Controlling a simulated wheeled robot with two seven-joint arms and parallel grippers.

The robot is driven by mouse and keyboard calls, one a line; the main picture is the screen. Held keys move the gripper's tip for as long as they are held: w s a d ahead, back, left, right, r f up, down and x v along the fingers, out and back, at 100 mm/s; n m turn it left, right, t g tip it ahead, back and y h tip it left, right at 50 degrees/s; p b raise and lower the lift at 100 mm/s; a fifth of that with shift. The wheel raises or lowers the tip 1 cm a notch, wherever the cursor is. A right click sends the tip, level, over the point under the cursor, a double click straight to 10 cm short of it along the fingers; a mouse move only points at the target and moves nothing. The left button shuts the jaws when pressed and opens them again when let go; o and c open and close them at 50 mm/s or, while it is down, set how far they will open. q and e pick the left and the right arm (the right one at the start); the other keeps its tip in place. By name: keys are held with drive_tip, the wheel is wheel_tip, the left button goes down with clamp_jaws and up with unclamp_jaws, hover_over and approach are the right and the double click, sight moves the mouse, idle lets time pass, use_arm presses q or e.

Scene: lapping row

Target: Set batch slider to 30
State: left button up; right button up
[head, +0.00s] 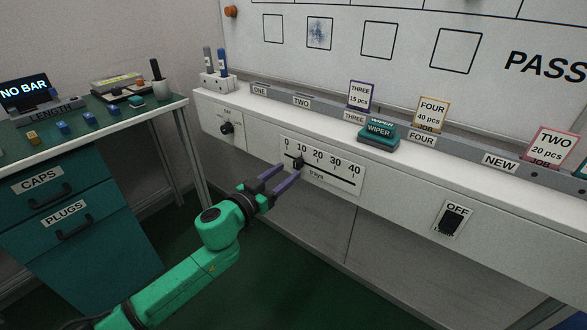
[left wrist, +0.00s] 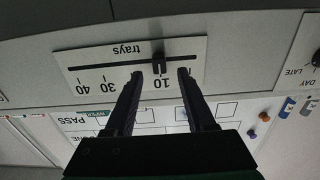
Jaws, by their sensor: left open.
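The slider is a white plate (head: 342,184) on the front of the white ledge, marked 0, 10, 20, 30, 40 and labelled "trays". Its dark knob (head: 298,162) stands at about the 10 mark. My left gripper (head: 288,171) is open, with its two dark fingers pointing at the plate, close to the knob. In the left wrist view the plate (left wrist: 190,48) is upside down and the knob (left wrist: 158,63) appears between the two fingertips of the left gripper (left wrist: 157,73), with gaps on both sides. My right gripper is not in view.
A dial (head: 226,128) is left of the slider and an OFF switch (head: 450,219) is right. A teal WIPER block (head: 378,136) and cards stand on the ledge. A green-topped bench (head: 105,142) with drawers is at left. Space before the ledge is free.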

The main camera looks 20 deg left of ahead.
sight(295, 166)
use_arm(q)
drive_tip(key=x, duration=0.4)
clamp_jaws()
idle(1.4)
